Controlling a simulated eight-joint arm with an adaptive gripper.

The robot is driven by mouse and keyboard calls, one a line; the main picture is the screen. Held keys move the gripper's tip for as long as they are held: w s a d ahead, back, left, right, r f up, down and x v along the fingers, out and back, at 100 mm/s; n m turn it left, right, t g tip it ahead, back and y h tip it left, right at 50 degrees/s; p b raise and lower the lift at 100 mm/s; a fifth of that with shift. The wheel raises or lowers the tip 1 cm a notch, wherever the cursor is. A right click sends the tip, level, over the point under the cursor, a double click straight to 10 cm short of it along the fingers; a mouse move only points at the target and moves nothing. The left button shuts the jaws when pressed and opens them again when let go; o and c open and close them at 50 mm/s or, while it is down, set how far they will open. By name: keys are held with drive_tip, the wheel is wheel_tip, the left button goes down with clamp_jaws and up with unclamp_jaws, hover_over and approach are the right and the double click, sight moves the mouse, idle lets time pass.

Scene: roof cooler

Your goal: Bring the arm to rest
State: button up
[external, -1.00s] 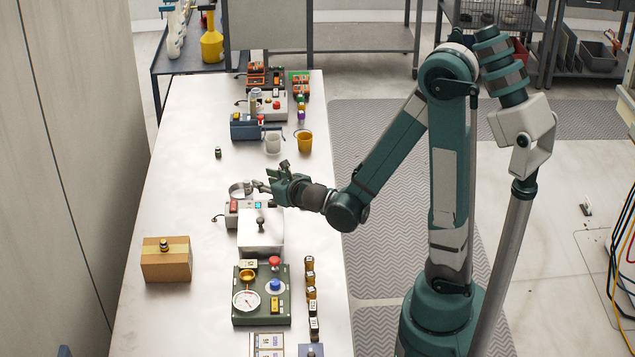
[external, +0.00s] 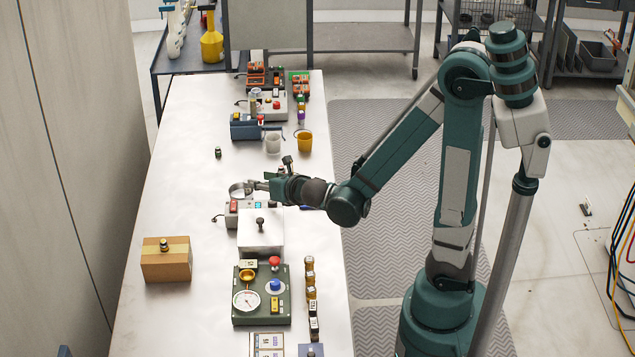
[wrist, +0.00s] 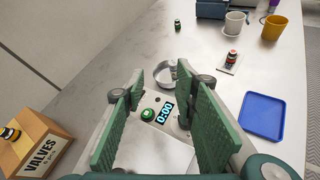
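My gripper (external: 268,182) is over the white table (external: 190,215), above a small device with a red button and beside a round metal ring (external: 238,189). In the wrist view my gripper (wrist: 160,88) has its two green fingers well apart, with nothing held between them. Below the fingers show a green button (wrist: 148,113) and a display (wrist: 164,112) reading 0:00. The ring (wrist: 166,74) lies beyond the fingertips, partly hidden by the right finger. My arm reaches in from the right, its elbow bent high.
A white lidded box (external: 260,237) and a green gauge panel (external: 262,310) stand nearer the camera. A cardboard box (external: 166,265) is at left. A grey cup (external: 273,145) and yellow cup (external: 305,143) stand farther back. A blue tray (wrist: 263,114) is right of the fingers. The table's left strip is mostly clear.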

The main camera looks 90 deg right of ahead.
drive_tip(key=a+r+m+y+p, duration=0.3)
drive_tip(key=a+r+m, duration=0.25)
drive_tip(key=a, duration=0.55)
drive_tip(key=a+r+m+y+p, duration=0.25)
drive_tip(key=a+r+m, duration=0.35)
drive_tip(key=a, duration=0.4)
drive_tip(key=s+a+r+m+y+p, duration=0.2)
drive_tip(key=s+a+m, duration=0.3)
drive_tip(key=a, duration=0.5)
drive_tip(key=s+a+r+m+y+p, duration=0.3)
drive_tip(key=s+a+r+m+p, duration=0.1)
drive_tip(key=a, duration=0.5)
drive_tip(key=shift+s+a+r+m+g, duration=0.4)
drive_tip(key=shift+s+r+m, duration=0.1)
drive_tip(key=shift+s+m, duration=0.5)
